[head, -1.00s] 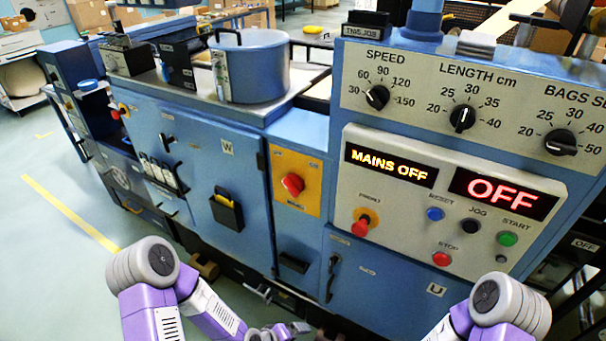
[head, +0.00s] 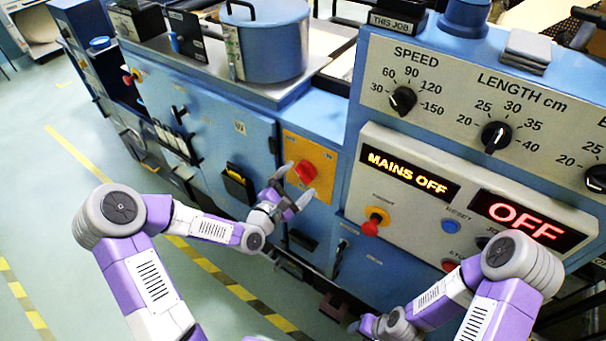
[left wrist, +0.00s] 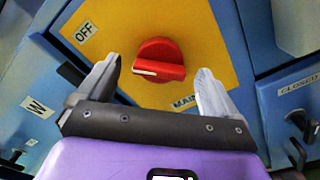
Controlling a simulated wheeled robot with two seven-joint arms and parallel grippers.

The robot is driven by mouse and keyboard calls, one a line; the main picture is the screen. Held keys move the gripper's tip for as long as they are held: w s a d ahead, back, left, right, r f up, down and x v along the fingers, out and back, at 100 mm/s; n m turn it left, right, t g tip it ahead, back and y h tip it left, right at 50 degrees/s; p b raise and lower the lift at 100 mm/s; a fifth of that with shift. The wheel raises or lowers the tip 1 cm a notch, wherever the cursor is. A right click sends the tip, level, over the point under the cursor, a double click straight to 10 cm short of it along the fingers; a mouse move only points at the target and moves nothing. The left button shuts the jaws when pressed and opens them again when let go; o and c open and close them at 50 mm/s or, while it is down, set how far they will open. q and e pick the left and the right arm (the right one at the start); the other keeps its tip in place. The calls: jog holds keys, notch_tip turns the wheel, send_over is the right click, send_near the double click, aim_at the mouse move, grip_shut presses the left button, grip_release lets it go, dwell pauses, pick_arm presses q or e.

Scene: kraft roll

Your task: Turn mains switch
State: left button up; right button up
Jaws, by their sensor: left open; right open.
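The mains switch (head: 305,172) is a red rotary knob on a yellow plate (head: 321,157) on the blue machine's front. In the left wrist view the red knob (left wrist: 159,61) has a white pointer line aimed left, with an OFF label at the plate's upper left. My left gripper (head: 294,190) is open just in front of the plate; in the left wrist view its fingers (left wrist: 160,82) are spread on either side of the knob, apart from it. The display (head: 409,172) reads MAINS OFF. My right gripper (head: 362,329) is low at the bottom of the head view, open and partly cut off.
The control panel to the right has a red knob on a yellow disc (head: 373,222), a blue button (head: 450,226), dials and an OFF display (head: 529,220). A blue pot (head: 265,45) stands on top. A holder (head: 237,183) sticks out left of the plate.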

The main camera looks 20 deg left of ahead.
aim_at(301, 177)
pick_arm(q)
jog(key=shift+x, duration=1.6)
jog(key=shift+c, duration=0.4)
jog(key=c, duration=0.9)
jog(key=shift+f, duration=0.1)
